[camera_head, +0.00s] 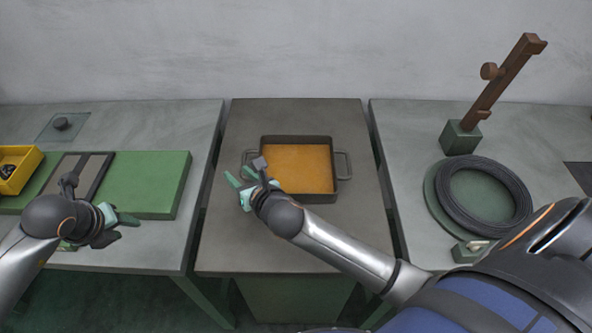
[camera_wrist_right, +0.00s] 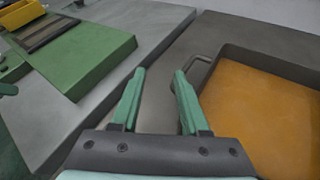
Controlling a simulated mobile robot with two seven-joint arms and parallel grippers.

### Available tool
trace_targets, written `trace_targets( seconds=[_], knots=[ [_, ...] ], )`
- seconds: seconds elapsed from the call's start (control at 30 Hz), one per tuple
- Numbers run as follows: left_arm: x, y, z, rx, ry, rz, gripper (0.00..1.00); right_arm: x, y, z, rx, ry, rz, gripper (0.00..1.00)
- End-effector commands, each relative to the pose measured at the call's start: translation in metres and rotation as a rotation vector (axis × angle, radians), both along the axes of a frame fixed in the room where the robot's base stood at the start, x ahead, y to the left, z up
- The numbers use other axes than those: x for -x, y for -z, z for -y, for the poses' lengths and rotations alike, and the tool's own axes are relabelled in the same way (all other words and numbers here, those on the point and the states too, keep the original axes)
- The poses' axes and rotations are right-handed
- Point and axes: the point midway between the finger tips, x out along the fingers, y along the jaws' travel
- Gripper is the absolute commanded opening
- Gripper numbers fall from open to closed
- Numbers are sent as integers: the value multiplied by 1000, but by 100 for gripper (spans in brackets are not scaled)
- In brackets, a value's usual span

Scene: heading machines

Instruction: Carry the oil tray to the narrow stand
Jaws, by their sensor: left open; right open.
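The oil tray (camera_head: 334,176) is a dark square pan with orange-brown oil in it and a loop handle on its left and right sides. It stands on the middle grey table in the head view, and its left part fills the right side of the right wrist view (camera_wrist_right: 225,70). My right gripper (camera_head: 241,179) is open at the tray's left side, close to the left handle; in the right wrist view its fingers (camera_wrist_right: 158,95) point toward the table with nothing between them. My left gripper (camera_head: 128,226) is open and empty over the left table. I cannot tell which table is the narrow stand.
The left table holds a green block (camera_head: 155,185) and a yellow bin (camera_head: 20,172). The right table (camera_head: 410,135) holds a black coil (camera_head: 437,190) and a brown post on a green base (camera_head: 459,138). Narrow gaps separate the tables. The middle table's front is bare.

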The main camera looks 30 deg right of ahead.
Motion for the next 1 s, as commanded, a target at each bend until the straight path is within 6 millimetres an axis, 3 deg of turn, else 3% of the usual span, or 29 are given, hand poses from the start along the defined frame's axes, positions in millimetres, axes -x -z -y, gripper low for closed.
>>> trace_targets(
  seconds=[0.27, 0.7, 1.0],
  knots=[
    [0, 0, 0, 0, 0, 0, 45, 20, -8, 2, 1, -1, 0, 45],
    [0, 0, 0, 0, 0, 0, 45, 92, -38, 9, 1, 3, 0, 45],
    [0, 0, 0, 0, 0, 0, 45, 108, -46, 11, 0, 6, 2, 45]
  ],
)
